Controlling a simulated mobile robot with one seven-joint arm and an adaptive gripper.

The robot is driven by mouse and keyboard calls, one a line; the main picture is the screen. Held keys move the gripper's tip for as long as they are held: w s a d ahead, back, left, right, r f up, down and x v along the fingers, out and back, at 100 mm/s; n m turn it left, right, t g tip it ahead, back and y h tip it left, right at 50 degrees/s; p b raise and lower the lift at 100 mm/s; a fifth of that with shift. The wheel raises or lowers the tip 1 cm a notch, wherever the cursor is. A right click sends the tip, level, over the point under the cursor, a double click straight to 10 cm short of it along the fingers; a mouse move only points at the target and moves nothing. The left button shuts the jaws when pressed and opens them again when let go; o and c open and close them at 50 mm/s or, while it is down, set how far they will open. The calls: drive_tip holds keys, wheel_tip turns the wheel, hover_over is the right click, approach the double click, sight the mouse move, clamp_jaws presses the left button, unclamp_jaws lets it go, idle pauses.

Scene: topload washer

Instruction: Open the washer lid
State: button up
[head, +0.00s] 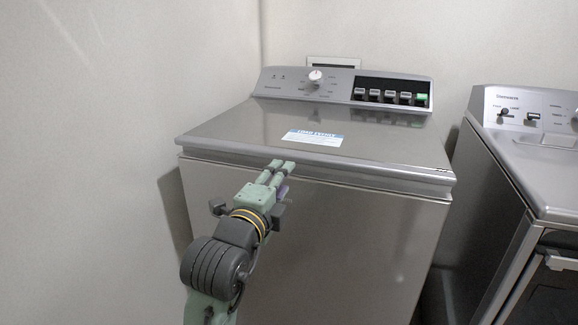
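The topload washer (330,245) stands in the middle of the head view, a grey metal box with a control panel at the back. Its lid (230,128) lies flat and closed on top, with a white and blue label (312,138) on it. My gripper (282,165) is at the washer's front upper edge, left of centre, with its fingertips over or against the lid's front rim. Two fingers show close together with a narrow gap. I cannot tell whether they touch the rim or hold anything.
A second machine (550,180) with its own panel stands at the right, separated by a dark narrow gap. A pale wall (90,150) is close on the left, and another wall is behind. The washer's panel (340,88) has a white knob and several buttons.

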sight(295, 160)
drive_tip(key=p+x, duration=0.2)
drive_tip(key=x, duration=0.7)
drive_tip(key=shift+w, duration=0.25)
clamp_jaws()
idle(0.5)
